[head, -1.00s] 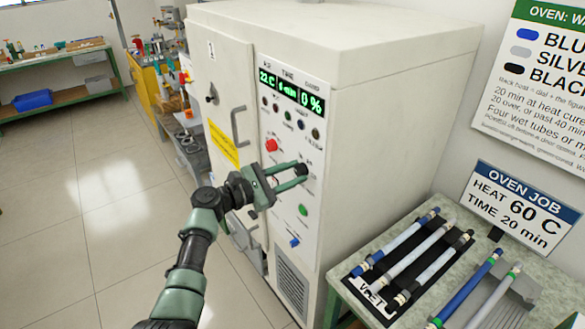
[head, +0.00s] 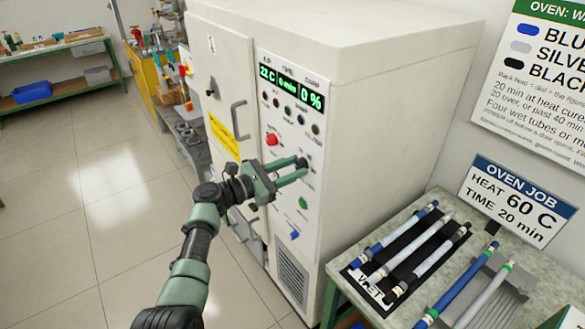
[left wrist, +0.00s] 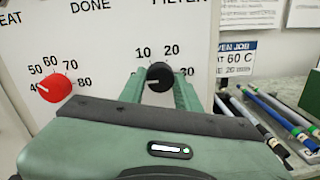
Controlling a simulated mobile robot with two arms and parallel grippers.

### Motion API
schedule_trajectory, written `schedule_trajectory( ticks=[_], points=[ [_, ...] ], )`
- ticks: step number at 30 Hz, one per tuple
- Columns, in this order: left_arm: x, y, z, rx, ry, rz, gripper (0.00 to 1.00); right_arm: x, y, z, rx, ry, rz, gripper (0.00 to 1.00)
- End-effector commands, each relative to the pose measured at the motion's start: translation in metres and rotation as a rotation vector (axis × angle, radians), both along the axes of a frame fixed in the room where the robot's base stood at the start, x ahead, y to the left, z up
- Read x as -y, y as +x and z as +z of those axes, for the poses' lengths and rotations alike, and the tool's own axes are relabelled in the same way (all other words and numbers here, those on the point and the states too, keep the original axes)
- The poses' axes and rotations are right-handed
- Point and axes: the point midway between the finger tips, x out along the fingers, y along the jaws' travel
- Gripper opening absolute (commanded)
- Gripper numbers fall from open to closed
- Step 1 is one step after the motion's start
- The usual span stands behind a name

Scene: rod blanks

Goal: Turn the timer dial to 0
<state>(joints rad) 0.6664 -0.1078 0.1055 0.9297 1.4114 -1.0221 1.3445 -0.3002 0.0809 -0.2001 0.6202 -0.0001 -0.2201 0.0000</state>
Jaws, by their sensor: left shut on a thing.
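The black timer dial (left wrist: 160,77) is on the oven's white front panel, with 10, 20 and 30 printed around it. Its pale mark points left, toward a part of the scale hidden by a finger. My left gripper (left wrist: 159,92) is shut on the dial, one finger on each side. In the head view the left gripper (head: 300,168) reaches the panel from the left. The oven's green display (head: 289,90) reads 22 C, what looks like 0 min, and 0 %. My right gripper is out of view.
A red heat dial (left wrist: 55,88) sits left of the timer dial. A green button (head: 303,203) and a blue knob (head: 294,235) are below. The oven door handle (head: 239,120) sticks out at left. A bench (head: 340,283) with several rods stands at right.

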Motion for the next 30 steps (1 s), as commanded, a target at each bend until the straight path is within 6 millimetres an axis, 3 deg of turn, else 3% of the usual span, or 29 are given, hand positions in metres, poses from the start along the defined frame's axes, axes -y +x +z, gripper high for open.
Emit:
schedule_trajectory(
  ticks=[1, 3, 14, 30],
  points=[
    [0.0, -0.001, -0.003, -0.005, 0.001, -0.001, 0.35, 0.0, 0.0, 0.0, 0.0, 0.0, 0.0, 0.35],
    [0.0, -0.001, -0.003, -0.005, 0.001, -0.001, 0.54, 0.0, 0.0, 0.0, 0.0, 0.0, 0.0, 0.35],
    [-0.003, -0.002, -0.002, -0.001, 0.0, 0.0, 0.54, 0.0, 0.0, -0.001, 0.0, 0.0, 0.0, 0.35],
    [-0.064, -0.041, -0.003, -0.003, 0.001, 0.0, 0.54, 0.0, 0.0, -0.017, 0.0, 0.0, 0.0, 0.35]
  ],
)
